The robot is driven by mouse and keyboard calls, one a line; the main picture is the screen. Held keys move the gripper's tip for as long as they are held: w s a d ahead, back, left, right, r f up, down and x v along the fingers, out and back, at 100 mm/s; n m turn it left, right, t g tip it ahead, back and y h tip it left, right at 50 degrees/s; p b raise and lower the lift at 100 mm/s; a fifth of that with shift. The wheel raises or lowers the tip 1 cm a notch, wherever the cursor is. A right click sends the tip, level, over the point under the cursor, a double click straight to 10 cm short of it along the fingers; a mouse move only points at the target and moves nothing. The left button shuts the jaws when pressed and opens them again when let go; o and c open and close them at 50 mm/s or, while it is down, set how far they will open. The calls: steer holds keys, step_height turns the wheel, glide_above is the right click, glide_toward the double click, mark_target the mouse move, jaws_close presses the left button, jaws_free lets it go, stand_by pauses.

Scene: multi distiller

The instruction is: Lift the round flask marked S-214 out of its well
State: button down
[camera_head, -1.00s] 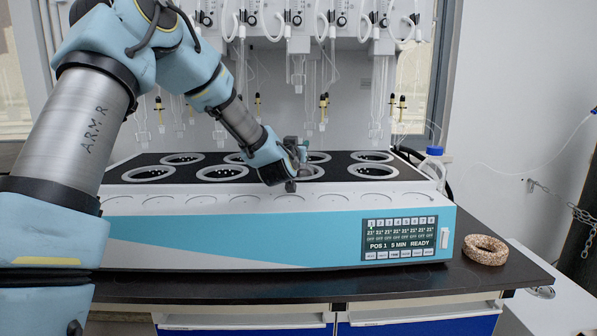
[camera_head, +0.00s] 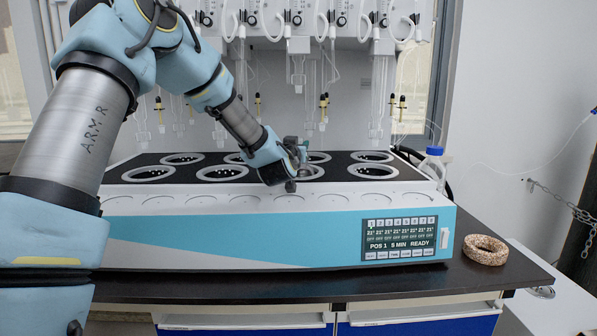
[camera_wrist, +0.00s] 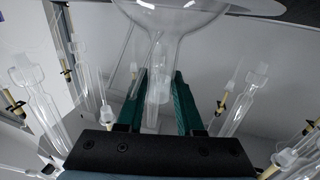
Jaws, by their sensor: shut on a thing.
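A clear round glass flask (camera_wrist: 178,18) shows in the wrist view, its bulb at the top edge and its neck running down between the green fingers. My gripper (camera_wrist: 160,95) is shut on the flask's neck. No S-214 mark is readable on the part in view. In the head view my gripper (camera_head: 298,156) is low over the front row of wells, by the well (camera_head: 310,173) right of the middle. The flask cannot be made out there, and how deep its bulb sits in the well is hidden.
The white and blue heating unit (camera_head: 240,235) holds two rows of ringed wells in a black top. Glass tubes and hoses (camera_head: 300,70) hang close behind and above. A speckled cork ring (camera_head: 485,250) lies on the dark bench to the right.

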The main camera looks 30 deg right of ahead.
step_height(320, 180, up, 9)
steer(key=p, duration=0.4)
stand_by(1.0)
steer(key=shift+f, duration=0.1)
